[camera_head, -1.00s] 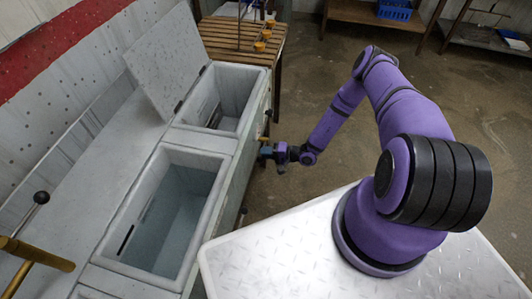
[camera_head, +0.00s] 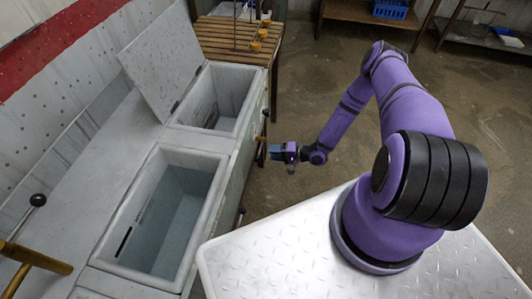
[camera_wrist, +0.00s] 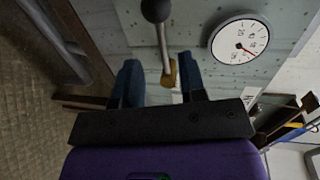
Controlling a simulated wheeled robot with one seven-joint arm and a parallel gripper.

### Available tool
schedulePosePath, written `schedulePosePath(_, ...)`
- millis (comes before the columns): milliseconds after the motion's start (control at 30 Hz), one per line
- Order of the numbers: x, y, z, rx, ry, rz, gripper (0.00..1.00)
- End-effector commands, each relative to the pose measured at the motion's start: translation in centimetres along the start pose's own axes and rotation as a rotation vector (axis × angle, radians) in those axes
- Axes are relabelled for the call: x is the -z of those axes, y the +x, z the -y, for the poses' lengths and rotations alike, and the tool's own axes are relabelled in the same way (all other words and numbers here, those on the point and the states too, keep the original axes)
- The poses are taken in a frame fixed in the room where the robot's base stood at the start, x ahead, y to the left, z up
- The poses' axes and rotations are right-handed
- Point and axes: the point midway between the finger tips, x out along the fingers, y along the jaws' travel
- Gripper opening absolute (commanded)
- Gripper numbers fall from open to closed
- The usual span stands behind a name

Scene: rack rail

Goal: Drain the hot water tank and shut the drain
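My gripper (camera_head: 276,153) is beside the front panel of the grey tank unit (camera_head: 232,182), on its right side. In the wrist view its two blue fingers (camera_wrist: 161,80) are apart and empty. A lever (camera_wrist: 163,42) with a black ball knob (camera_wrist: 155,10) and a brass end (camera_wrist: 169,73) stands on the panel. The brass end appears between the fingertips, with gaps on both sides. A brass part (camera_head: 264,126) shows above my gripper in the head view. The near basin (camera_head: 205,160) and far basin (camera_head: 252,75) are open on top; water levels are unclear.
A round dial gauge (camera_wrist: 238,38) with a red needle is beside the lever. A raised lid (camera_head: 162,58) leans behind the far basin. A slatted wooden table (camera_head: 222,37) stands beyond. Floor (camera_head: 290,90) right of the unit is clear. A brass-and-black lever (camera_head: 35,255) is at lower left.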

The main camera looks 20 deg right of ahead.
Motion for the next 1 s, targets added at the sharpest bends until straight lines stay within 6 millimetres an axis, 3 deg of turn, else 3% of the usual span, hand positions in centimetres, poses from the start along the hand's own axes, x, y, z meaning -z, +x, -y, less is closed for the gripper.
schedulePosePath(200, 0.0, -3.9, 0.0, 0.000, 0.000, -0.002, 0.38)
schedulePosePath(400, 0.0, -5.7, 0.0, 0.000, 0.000, 0.000, 0.38)
schedulePosePath(1000, 0.0, -6.0, 0.0, 0.000, 0.000, 0.001, 0.38)
